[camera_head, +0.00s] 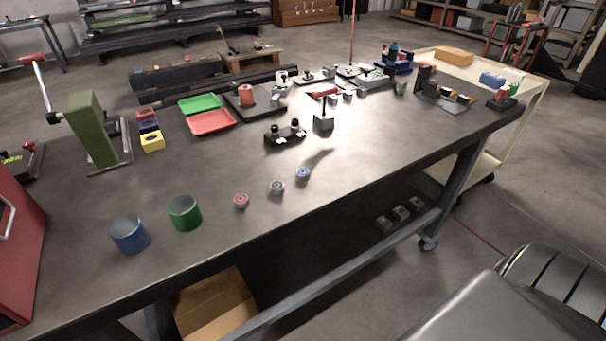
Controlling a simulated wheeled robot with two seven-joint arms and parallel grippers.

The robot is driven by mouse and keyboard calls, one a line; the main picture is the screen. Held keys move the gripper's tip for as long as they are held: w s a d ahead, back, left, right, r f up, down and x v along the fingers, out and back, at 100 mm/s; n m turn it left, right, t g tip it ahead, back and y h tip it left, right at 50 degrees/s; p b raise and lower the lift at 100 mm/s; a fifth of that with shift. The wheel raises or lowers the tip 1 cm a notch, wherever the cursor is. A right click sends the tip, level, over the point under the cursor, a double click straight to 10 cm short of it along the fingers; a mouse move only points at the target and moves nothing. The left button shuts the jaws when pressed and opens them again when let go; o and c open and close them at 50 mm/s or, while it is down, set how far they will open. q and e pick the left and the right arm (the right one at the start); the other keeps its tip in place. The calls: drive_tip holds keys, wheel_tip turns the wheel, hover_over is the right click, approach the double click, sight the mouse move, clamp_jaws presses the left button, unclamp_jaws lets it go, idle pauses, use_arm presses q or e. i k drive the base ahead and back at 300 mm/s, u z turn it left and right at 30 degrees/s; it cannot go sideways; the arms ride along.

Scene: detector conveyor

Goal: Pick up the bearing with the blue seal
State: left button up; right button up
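The bearing with the blue seal (303,174) lies on the dark workbench (365,165), near its front edge. It is the rightmost of three small bearings in a slanting row. A bearing with a grey seal (277,187) is just left of it, and a bearing with a red seal (241,201) is farther left. The three stand apart from one another. Neither of my grippers shows in the head view.
A green cup (185,213) and a blue cup (129,235) stand left of the bearings. A green press (91,130), a red tray (211,122) and a green tray (200,103) are farther back. Bench right of the bearings is clear.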

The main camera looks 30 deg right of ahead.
sight(302, 173)
drive_tip(key=u, duration=2.95)
drive_tip(key=k, duration=2.4)
drive_tip(key=z, duration=1.9)
